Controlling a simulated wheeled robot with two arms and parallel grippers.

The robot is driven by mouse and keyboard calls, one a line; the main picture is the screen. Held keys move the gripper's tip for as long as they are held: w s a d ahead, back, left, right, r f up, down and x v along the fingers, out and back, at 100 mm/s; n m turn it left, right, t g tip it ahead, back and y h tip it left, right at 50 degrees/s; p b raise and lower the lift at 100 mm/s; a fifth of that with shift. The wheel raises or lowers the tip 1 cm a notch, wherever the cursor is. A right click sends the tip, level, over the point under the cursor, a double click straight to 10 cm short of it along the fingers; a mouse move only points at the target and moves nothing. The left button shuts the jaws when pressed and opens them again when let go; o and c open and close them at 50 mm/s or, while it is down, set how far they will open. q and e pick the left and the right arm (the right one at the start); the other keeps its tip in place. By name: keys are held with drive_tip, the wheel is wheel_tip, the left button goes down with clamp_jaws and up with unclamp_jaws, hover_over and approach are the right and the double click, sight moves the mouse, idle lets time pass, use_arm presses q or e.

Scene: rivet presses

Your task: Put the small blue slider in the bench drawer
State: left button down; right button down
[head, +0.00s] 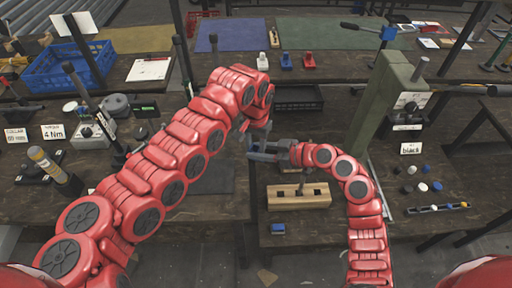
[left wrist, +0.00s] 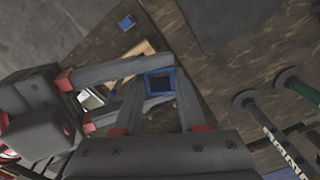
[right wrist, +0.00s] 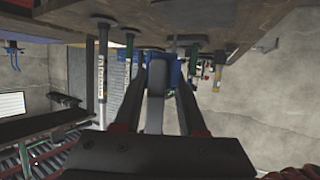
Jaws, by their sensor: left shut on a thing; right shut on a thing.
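A small blue piece (left wrist: 160,83) with a dark middle, which appears to be the blue slider, is between the fingertips of my left gripper (left wrist: 158,92) in the left wrist view. My right gripper (head: 262,150) reaches in from the right, and its fingertips close on the same piece from the side. In the right wrist view the blue piece (right wrist: 165,68) is at its tips, partly hidden by a grey finger. The left gripper (head: 262,132) points down there in the head view. I cannot make out the bench drawer.
A wooden block (head: 290,201) and another small blue piece (head: 278,229) lie on the near bench below the grippers. A black tray (head: 300,106) stands behind. A green press column (head: 388,95) rises at the right. Blue, red and white pieces stand on the far bench.

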drive_tip(key=shift+c, duration=2)
unclamp_jaws()
